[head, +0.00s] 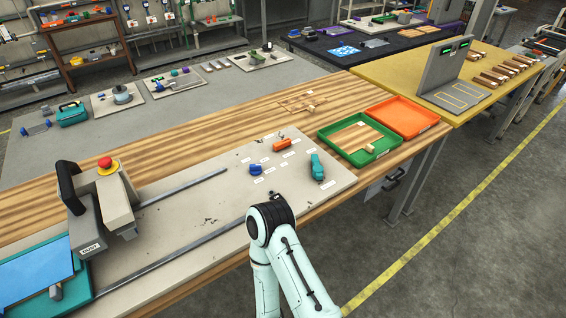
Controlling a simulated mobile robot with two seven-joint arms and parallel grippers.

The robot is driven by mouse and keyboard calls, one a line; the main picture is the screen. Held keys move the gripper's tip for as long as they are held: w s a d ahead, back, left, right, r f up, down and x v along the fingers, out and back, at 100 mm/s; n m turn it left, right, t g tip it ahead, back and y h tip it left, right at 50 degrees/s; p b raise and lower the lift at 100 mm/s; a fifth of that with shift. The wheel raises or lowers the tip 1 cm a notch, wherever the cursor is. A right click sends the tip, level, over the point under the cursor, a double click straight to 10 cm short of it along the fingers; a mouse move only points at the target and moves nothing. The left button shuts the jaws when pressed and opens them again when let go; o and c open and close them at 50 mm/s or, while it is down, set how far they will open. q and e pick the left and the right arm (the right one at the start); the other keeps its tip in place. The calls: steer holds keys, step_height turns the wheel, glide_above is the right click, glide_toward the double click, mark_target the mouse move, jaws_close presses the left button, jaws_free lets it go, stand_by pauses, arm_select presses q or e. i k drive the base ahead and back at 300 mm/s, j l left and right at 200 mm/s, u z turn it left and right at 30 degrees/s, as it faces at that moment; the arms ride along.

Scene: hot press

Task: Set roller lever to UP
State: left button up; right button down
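The press board (215,220) lies on the wooden bench and carries a small group of controls with white labels too small to read. Among them are a blue knob (255,170), an orange lever (282,145) and a teal lever handle (317,166). I cannot tell which one is the roller lever, nor its set position. A pale mint arm of mine is bent at the lower middle, its black-capped joint near the board's front edge. Neither gripper is in view.
The press head with a red button (105,163) stands at the left on rails, beside a blue sheet (34,273). Green (381,153) and orange (425,131) trays sit right of the board. A yellow table (395,80) stands behind. Grey floor is free at right.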

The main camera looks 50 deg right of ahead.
mark_target(317, 170)
steer(key=l+z, duration=0.1)
steer(key=z, duration=1.9)
